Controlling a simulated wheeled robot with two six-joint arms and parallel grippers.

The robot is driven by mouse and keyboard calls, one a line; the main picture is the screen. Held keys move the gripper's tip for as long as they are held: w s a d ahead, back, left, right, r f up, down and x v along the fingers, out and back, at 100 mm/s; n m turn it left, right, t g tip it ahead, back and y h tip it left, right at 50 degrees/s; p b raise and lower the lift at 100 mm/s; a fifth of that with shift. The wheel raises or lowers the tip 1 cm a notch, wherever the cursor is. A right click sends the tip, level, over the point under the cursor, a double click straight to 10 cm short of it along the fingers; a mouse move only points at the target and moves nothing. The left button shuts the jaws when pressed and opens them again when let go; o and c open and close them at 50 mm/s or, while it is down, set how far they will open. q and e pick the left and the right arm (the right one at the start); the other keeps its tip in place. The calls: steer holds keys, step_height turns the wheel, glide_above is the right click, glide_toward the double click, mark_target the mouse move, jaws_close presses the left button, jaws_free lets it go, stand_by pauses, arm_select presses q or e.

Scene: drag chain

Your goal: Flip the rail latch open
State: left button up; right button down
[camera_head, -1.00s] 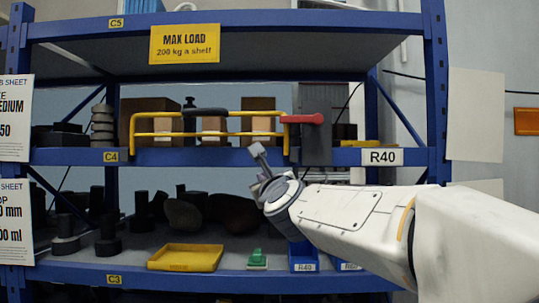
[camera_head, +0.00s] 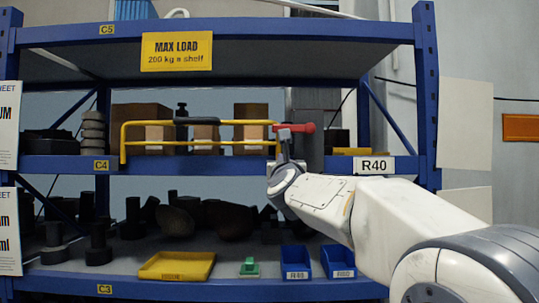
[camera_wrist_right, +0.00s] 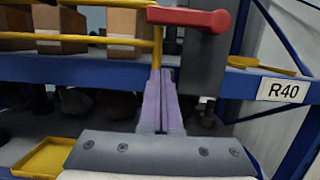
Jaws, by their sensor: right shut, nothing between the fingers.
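The red latch (camera_head: 299,127) lies about level at the right end of the yellow rail (camera_head: 228,122), in front of a dark grey block (camera_head: 308,148). In the right wrist view the red latch (camera_wrist_right: 190,17) is at the top, its thicker end at the right on the grey block (camera_wrist_right: 203,52). My right gripper (camera_head: 284,133) is upright with its fingertips at the latch's left part; in the wrist view its fingers (camera_wrist_right: 161,74) are shut and empty, just below the latch's left end. I cannot tell whether they touch it. My left gripper is out of view.
The rail fronts the middle shelf, with brown boxes (camera_head: 250,112) behind it. The shelf's blue beam (camera_head: 200,166) runs just below. A blue upright (camera_head: 426,100) stands at the right. Below are a yellow tray (camera_head: 177,266) and blue bins (camera_head: 296,262).

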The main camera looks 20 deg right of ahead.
mark_target(293, 129)
steer(key=w+d+r+p, duration=0.1)
steer(key=w+r+p, duration=0.3)
steer(key=r+p, duration=0.1)
steer(key=shift+r, duration=0.1)
stand_by(0.5)
